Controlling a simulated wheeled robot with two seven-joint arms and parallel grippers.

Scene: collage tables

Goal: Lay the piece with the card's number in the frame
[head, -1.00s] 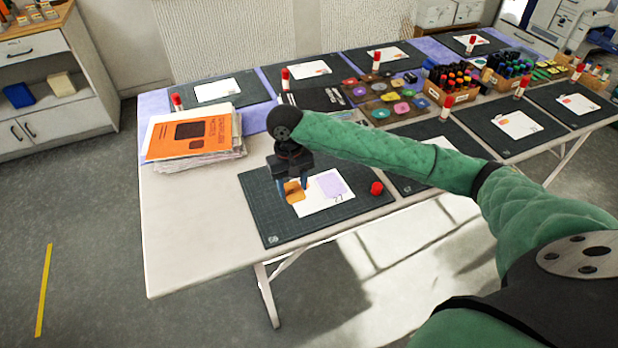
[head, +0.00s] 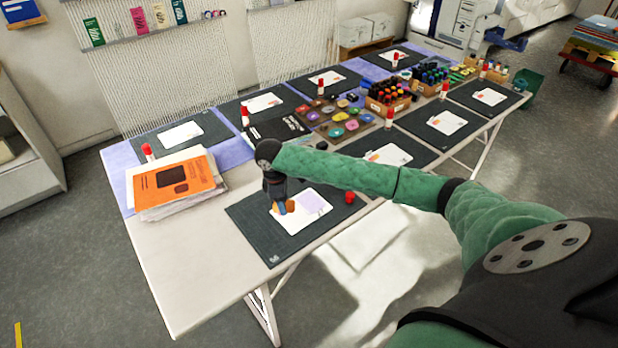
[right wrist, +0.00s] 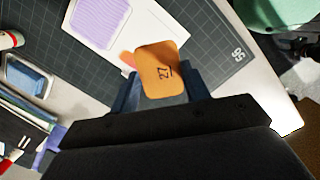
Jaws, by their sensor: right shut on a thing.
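My right gripper (head: 281,206) is shut on an orange piece (right wrist: 158,70) with rounded corners, marked 27. It holds the piece over the left part of a white card (head: 292,224) on the nearest dark cutting mat (head: 250,228). The card bears a pale lilac square (head: 315,202), which also shows in the right wrist view (right wrist: 101,18). A coral patch on the card (right wrist: 128,60) shows partly behind the piece. I cannot tell whether the piece touches the card. My left gripper is out of view.
A red cap (head: 349,197) stands at the mat's right edge. An orange book on papers (head: 172,182) lies at the left. A tray of coloured pieces (head: 337,122) and a marker box (head: 388,95) stand farther back. The table's near left corner is clear.

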